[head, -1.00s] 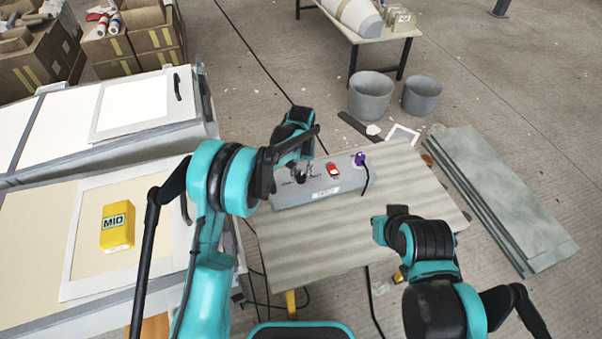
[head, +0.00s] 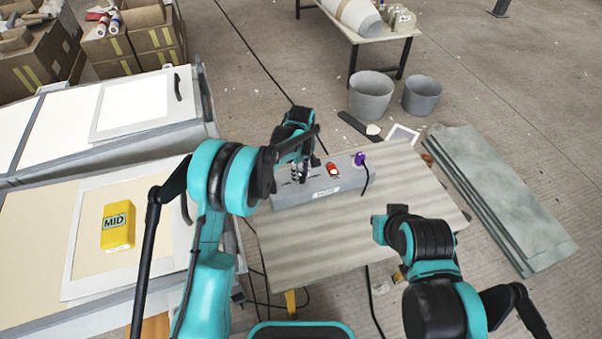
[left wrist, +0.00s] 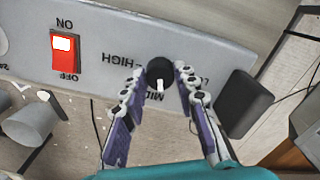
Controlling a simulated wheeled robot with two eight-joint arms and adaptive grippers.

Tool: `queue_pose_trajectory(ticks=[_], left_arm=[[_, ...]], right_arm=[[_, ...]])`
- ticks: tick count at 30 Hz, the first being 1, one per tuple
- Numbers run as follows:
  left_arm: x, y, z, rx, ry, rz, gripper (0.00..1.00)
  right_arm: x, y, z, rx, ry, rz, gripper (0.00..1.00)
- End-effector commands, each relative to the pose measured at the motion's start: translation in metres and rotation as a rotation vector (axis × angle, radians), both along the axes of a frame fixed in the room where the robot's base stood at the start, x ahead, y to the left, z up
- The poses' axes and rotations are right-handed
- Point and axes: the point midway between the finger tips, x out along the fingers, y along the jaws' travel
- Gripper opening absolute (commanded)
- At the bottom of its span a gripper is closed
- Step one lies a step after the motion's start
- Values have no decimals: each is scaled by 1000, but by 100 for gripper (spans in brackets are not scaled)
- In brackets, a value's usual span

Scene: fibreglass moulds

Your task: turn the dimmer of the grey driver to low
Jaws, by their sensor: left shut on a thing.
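The grey driver (head: 330,186) is a long box on the table; it also fills much of the left wrist view (left wrist: 215,50). Its dimmer is a black knob (left wrist: 158,70) with a white pointer mark, which points down towards the MID label in the left wrist view. HIGH is left of the knob; the label to the right is partly hidden by a finger. My left gripper (head: 300,176) is shut on the knob, one finger on each side (left wrist: 160,84). My right gripper (head: 385,226) is over the table's right part, away from the driver; its fingers cannot be made out.
A red rocker switch (head: 333,169) and a purple plug (head: 360,159) with a black cable are on the driver. The table (head: 320,239) is clear in front. Grey buckets (head: 370,97) stand behind.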

Motion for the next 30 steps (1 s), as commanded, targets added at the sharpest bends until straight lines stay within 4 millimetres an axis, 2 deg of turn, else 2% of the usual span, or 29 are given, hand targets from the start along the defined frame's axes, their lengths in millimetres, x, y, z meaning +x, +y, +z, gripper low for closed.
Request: queue_pose_trajectory(ticks=[30], left_arm=[[0,0,-1,0,1,954,0]], right_arm=[[0,0,1,0,0,0,0]])
